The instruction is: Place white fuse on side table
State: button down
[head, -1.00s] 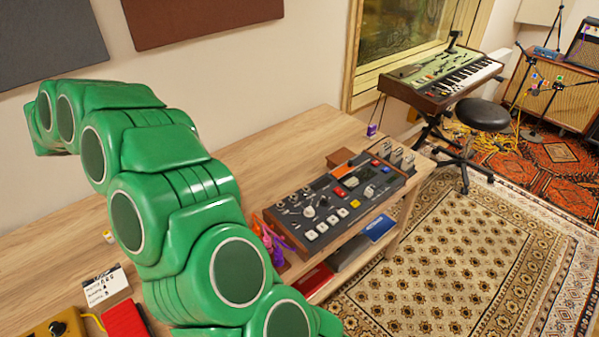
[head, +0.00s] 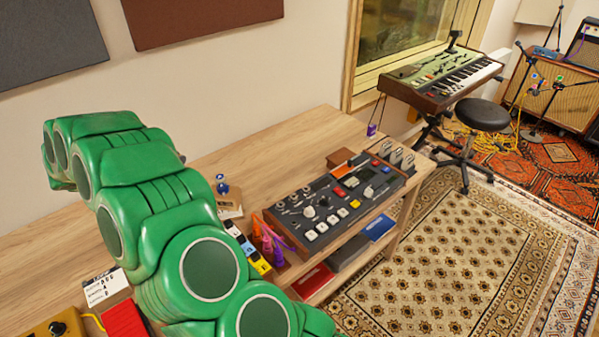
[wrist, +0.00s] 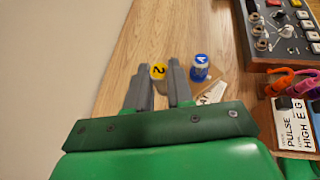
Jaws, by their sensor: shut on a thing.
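The gripper is over a long wooden table (wrist: 140,40). In the head view my green arm hides the gripper and the held piece. No side table can be singled out; the wooden table (head: 300,130) with a lower shelf runs along the wall.
A blue capped item (wrist: 200,68) stands right of the fingers; it also shows in the head view (head: 222,187). A drum machine (head: 335,200), a row of pedals (head: 247,248) and purple and orange plugs (head: 267,243) are nearby.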

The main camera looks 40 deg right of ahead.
jog(key=shift+n+t, duration=0.8)
jog(key=shift+t, duration=0.1)
jog(key=shift+s+f, duration=0.15)
jog(key=shift+f, duration=2.8)
jog(key=shift+f, duration=0.1)
jog(key=shift+w+d+f, duration=0.15)
jog(key=shift+w+f, duration=1.35)
jog(key=shift+w, duration=0.75)
jog(key=shift+w+d+f, duration=0.15)
jog(key=shift+w+f, duration=1.35)
jog(key=shift+w, duration=0.7)
jog(key=shift+w+d+f, duration=0.15)
jog(key=shift+w+f, duration=1.35)
jog(key=shift+w, duration=0.75)
jog(key=shift+f, duration=0.1)
